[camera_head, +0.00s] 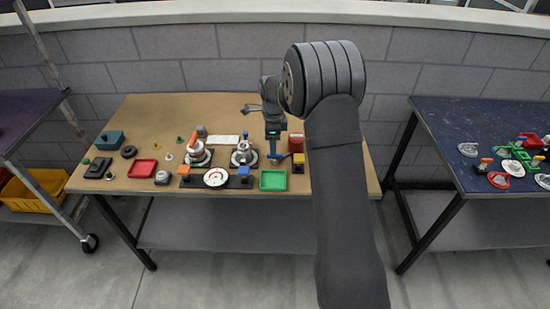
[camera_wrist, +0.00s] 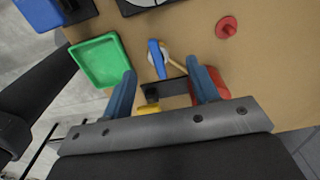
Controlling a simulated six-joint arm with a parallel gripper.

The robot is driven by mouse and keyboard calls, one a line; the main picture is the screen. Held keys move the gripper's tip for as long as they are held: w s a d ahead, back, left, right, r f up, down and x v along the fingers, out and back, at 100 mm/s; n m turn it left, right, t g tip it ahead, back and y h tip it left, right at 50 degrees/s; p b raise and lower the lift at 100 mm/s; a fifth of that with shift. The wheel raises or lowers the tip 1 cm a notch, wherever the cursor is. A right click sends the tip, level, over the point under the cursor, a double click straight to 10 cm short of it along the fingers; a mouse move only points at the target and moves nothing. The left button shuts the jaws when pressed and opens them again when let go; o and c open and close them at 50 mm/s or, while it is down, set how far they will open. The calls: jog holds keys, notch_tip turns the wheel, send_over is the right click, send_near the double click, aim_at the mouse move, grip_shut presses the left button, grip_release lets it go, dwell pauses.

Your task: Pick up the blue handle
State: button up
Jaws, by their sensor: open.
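The blue handle (camera_wrist: 156,58) shows in the wrist view as a narrow upright-looking blue bar over a pale round base, with a tan strip beside it. In the head view a blue piece (camera_head: 273,148) shows just below my gripper (camera_head: 273,134), partly covered by it. My gripper (camera_wrist: 163,72) is open in the wrist view, with one blue-grey finger on each side of the handle's line. The handle lies between and slightly beyond the fingertips. I see no contact, and the height gap cannot be told.
A green tray (camera_wrist: 88,64) lies left of the fingers in the wrist view. A round valve (camera_head: 243,154) and a blue knob (camera_head: 243,170) are to the left. Brown tabletop (camera_head: 150,110) is bare at the back left.

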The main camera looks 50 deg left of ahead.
jog(key=shift+d+f, duration=0.2)
jog(key=shift+f, duration=1.25)
jog(key=shift+d+f, duration=0.15)
jog(key=shift+f, duration=1.3)
grip_shut()
jog(key=shift+r, duration=0.1)
